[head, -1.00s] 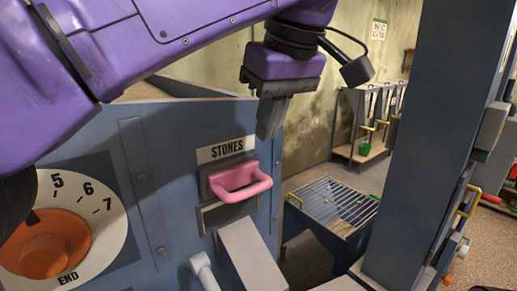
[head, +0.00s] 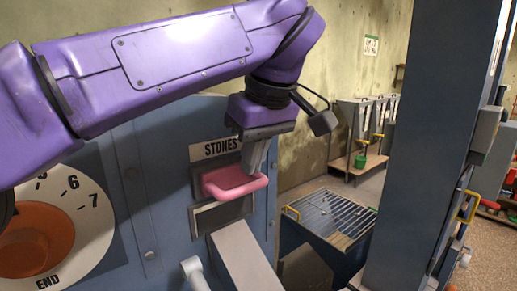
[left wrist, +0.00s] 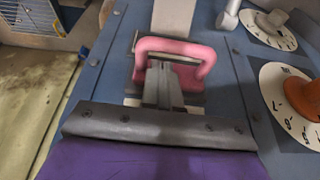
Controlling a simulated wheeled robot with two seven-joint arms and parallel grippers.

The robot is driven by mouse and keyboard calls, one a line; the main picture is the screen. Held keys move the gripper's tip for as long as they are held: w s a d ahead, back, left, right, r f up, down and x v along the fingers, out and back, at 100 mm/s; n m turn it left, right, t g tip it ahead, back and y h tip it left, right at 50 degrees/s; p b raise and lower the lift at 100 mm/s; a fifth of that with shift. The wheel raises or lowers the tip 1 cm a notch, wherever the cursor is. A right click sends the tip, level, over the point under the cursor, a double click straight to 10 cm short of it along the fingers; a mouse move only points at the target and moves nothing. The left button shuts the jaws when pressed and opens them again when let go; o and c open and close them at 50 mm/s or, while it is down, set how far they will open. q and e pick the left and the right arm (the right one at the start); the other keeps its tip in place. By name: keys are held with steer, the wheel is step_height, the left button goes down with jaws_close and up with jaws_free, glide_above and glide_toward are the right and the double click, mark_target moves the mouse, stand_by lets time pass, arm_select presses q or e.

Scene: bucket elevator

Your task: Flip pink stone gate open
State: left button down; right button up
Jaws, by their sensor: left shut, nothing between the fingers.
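The pink stone gate handle (head: 234,182) sits on the blue machine panel below the STONES label (head: 222,147). A slot shows beneath it, above a grey chute (head: 243,257). My left gripper (head: 256,172) is shut and empty, pointing down just behind the pink bar, close to the panel. In the left wrist view the gripper's fingertips (left wrist: 158,72) lie over the opening of the pink handle (left wrist: 177,47). I cannot tell whether they touch it. My right gripper is not in view.
An orange dial (head: 36,240) is on the panel at left, and a white knob lever (head: 193,270) is by the chute. A grey post (head: 430,130) stands at right. A grated bin (head: 335,218) stands behind, with floor around it.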

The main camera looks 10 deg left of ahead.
arm_select(q)
steer(key=shift+x, duration=1)
steer(key=shift+r, duration=0.1)
steer(key=s+d+p, duration=0.2)
steer(key=s+d, duration=0.3)
steer(key=d, duration=0.1)
steer(key=shift+d, duration=0.25)
steer(key=shift+p, duration=0.35)
